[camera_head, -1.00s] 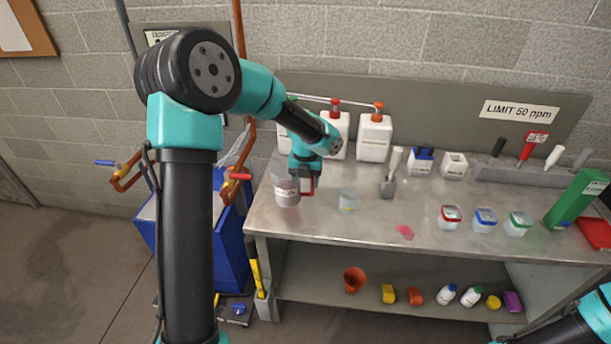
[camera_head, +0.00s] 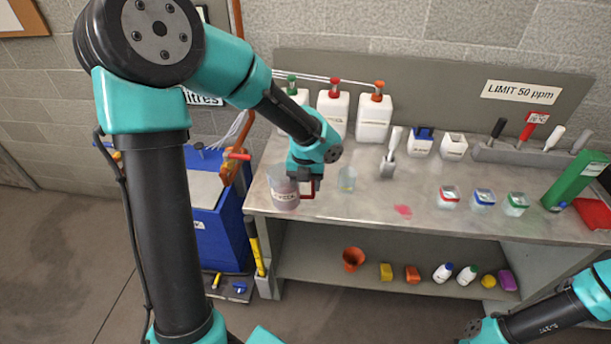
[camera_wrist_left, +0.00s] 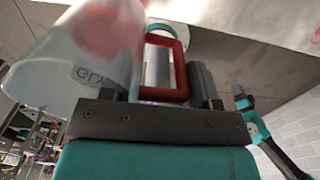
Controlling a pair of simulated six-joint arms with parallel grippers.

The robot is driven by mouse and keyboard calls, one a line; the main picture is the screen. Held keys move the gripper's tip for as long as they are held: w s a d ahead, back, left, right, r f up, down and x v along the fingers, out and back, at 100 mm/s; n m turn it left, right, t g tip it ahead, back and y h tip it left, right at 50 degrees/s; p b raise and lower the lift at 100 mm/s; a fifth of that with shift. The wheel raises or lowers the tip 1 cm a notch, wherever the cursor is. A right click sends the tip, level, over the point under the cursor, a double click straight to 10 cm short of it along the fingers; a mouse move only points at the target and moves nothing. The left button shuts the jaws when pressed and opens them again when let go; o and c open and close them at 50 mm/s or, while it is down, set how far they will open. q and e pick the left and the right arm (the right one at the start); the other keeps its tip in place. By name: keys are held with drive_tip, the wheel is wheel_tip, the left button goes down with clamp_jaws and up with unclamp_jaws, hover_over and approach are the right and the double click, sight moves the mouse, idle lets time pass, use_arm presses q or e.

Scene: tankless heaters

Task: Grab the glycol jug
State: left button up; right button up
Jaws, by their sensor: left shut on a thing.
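The glycol jug (camera_head: 283,193) is a clear, cup-shaped vessel with a red loop handle, near the left front of the steel bench. In the left wrist view the jug (camera_wrist_left: 88,75) is at the upper left, with a partly readable "GLY" label and a reddish patch seen through its wall. My left gripper (camera_head: 306,188) is shut on the jug's red handle (camera_wrist_left: 183,68), with a finger at each side of it. I cannot tell whether the jug's base touches the bench. My right arm enters at the lower right, its gripper out of view.
A clear beaker (camera_head: 347,179) stands just right of the jug. White jugs (camera_head: 374,119) with coloured caps line the back. Small lidded tubs (camera_head: 483,200) stand to the right. A pink spill (camera_head: 403,210) lies on the bench (camera_head: 350,218). A blue bin (camera_head: 222,225) is at the left.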

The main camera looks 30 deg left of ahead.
use_arm(q)
drive_tip(key=shift+s+d+r, duration=0.1)
drive_tip(key=shift+s+d, duration=0.35)
drive_tip(key=shift+s, duration=0.25)
idle(1.6)
